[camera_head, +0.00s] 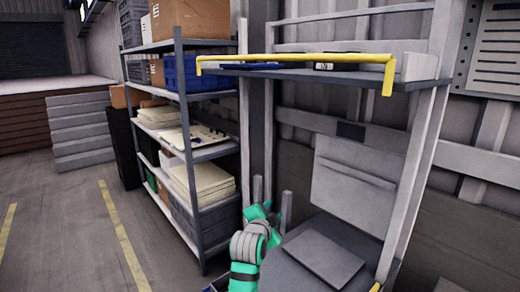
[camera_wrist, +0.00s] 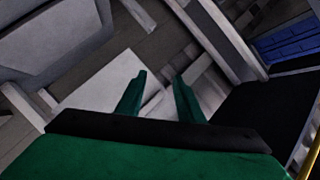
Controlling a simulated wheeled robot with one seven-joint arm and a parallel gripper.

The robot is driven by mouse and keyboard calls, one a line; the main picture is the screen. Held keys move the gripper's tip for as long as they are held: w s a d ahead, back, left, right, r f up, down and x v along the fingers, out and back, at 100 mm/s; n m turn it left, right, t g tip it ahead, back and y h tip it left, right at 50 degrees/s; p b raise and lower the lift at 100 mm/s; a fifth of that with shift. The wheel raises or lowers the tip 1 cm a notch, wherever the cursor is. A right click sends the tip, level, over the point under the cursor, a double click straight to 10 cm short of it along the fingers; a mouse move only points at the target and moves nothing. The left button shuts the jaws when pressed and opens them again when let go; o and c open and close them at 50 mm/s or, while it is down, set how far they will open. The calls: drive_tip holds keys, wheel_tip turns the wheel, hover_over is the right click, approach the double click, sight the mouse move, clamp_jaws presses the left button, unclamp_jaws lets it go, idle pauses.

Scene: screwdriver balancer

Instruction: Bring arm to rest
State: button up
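My green and grey arm (camera_head: 250,248) reaches up from the bottom middle of the head view, to the left of the workstation's lower grey surface. My gripper (camera_wrist: 158,80) shows in the wrist view as two green fingers standing apart, with nothing between them. In the head view the fingers are too small to make out clearly. No screwdriver can be made out in either view.
A workstation shelf (camera_head: 330,72) with a yellow rail (camera_head: 300,58) stands at the right, above a lower grey surface (camera_head: 318,262). A storage rack (camera_head: 215,150) with boxes and paper stacks stands to the left. The floor (camera_head: 60,235) at the left is clear.

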drive_tip(key=s+d+f+n, duration=0.2)
drive_tip(key=s+f, duration=0.3)
drive_tip(key=f, duration=0.5)
drive_tip(key=s+a+f+n+y, duration=0.15)
drive_tip(key=s+f+n, duration=0.65)
drive_tip(key=s+f, duration=1.4)
drive_tip(key=s+a+n+y, duration=0.2)
drive_tip(key=s+n+y, duration=0.1)
drive_tip(key=s, duration=1.9)
drive_tip(key=a+r+v, duration=0.1)
drive_tip(key=v, duration=0.7)
drive_tip(key=a+r+v, duration=0.1)
drive_tip(key=v, duration=0.7)
drive_tip(key=shift+w+a+n+t, duration=0.25)
drive_tip(key=shift+a+n+t, duration=0.1)
drive_tip(key=shift+n+t, duration=0.05)
